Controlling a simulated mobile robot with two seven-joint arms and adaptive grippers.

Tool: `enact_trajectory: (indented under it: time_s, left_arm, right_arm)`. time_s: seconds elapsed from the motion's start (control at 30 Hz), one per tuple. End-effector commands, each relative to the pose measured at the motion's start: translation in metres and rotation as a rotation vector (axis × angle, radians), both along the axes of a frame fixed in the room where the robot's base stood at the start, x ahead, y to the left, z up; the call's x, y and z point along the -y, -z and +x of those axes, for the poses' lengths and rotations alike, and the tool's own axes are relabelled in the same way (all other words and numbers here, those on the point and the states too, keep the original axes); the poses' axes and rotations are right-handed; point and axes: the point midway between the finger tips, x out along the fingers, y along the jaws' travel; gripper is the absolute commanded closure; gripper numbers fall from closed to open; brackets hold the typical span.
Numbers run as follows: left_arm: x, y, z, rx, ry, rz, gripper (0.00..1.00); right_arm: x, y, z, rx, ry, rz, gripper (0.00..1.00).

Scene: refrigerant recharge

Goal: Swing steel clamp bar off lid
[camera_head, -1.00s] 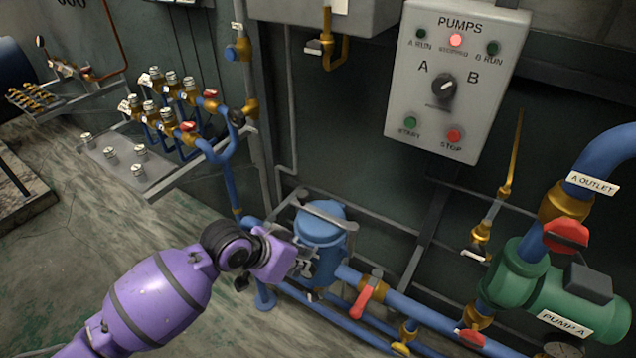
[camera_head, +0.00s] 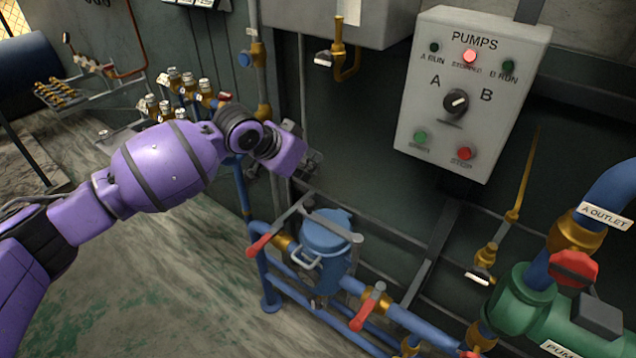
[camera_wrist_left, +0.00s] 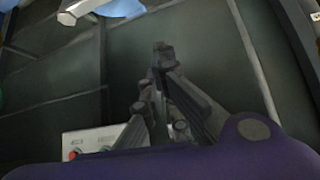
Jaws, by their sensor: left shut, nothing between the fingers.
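The blue strainer pot (camera_head: 320,268) stands on the blue pipe run below the middle of the head view. Its round lid (camera_head: 333,218) faces up. The steel clamp bar (camera_head: 345,233) shows as a thin grey bar lying across the lid, its right end past the lid's edge. My left gripper (camera_head: 312,168) is above and behind the pot, apart from lid and bar. In the left wrist view its fingers (camera_wrist_left: 163,52) are together and empty, against the dark wall. My right gripper is in no view.
Red-handled valves (camera_head: 258,245) (camera_head: 366,311) flank the pot on the pipe. The pump control box (camera_head: 470,95) hangs on the wall to the right. Green pump A (camera_head: 525,305) is at lower right. Floor at lower left is clear.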

Motion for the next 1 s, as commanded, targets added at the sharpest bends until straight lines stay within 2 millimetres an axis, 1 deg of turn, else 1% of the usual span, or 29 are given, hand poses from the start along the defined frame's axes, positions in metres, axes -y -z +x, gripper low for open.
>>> enact_trajectory:
  time_s: [0.17,0.57,0.6,0.63,0.77,0.87,1.0]
  left_arm:
    - [0.009,0.015,0.008,-0.004,0.001,0.001,1.0]
    - [0.05,0.077,0.048,-0.004,0.001,0.001,1.0]
    - [0.041,0.075,0.043,-0.002,-0.001,0.006,1.0]
    - [0.037,0.072,0.039,0.002,-0.002,0.005,1.0]
    - [0.027,0.072,0.028,0.007,0.0,0.002,1.0]
    - [0.023,0.075,0.023,0.005,0.001,0.0,1.0]
    - [0.02,0.079,0.019,0.001,0.001,0.0,1.0]
  right_arm:
    - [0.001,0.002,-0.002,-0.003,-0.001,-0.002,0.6]
    - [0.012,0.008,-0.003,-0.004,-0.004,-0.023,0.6]
    - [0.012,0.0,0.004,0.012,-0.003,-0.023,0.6]
    - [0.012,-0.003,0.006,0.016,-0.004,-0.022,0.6]
    - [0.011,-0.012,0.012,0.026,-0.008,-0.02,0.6]
    - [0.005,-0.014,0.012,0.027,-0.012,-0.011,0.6]
    - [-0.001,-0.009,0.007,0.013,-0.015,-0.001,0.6]
